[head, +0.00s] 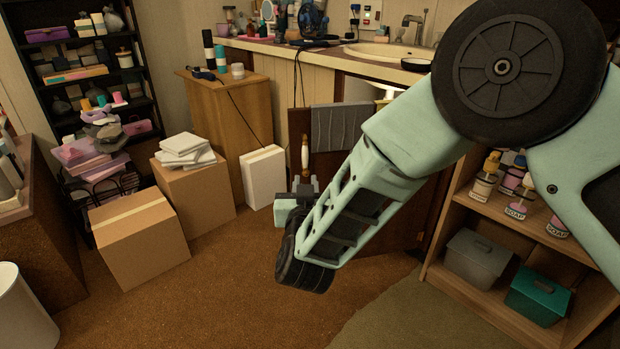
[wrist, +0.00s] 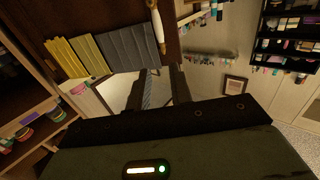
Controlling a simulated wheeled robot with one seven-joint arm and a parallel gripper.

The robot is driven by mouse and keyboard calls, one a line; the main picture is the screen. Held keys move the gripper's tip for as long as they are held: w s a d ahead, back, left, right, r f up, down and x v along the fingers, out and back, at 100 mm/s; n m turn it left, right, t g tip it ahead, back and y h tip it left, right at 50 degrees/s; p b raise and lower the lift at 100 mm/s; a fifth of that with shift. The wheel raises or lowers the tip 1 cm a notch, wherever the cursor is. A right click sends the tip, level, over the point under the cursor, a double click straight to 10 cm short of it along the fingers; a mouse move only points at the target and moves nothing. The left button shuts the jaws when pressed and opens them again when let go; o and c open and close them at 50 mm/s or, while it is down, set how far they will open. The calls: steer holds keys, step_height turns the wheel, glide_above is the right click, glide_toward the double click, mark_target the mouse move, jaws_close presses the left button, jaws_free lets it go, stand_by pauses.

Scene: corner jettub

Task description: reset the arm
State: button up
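My arm reaches down from the upper right of the head view, across the middle of the room. My gripper (head: 303,184) is at its far end, in front of the open dark cabinet door, and its fingers are hard to make out there. In the wrist view my gripper (wrist: 162,84) shows two dark fingers with a gap between them. I see nothing held in that gap. The door's white and wooden handle (head: 304,153) is just beyond the gripper in the head view; it also shows in the wrist view (wrist: 157,28). Whether the gripper touches it I cannot tell.
A grey towel (head: 337,128) hangs at the cabinet door. A wooden shelf (head: 456,208) with soap bottles and bins stands right. Cardboard boxes (head: 139,243), a white box (head: 263,178) and a cluttered black shelf (head: 150,103) stand left. Brown carpet (head: 230,290) is clear in front.

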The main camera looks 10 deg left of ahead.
steer(key=s+d+r+n+g+y, duration=0.2)
steer(key=s+g, duration=0.3)
steer(key=s, duration=0.1)
steer(key=s+d+r+n+g+y, duration=0.2)
steer(key=s+g, duration=0.4)
steer(key=s+d+n+g+h, duration=0.1)
steer(key=s+d+g+h, duration=0.6)
steer(key=s+d, duration=1.35)
step_height(320, 180, up, 32)
steer(key=w+p, duration=0.1)
steer(key=p, duration=3.1)
steer(key=shift+d+p, duration=0.35)
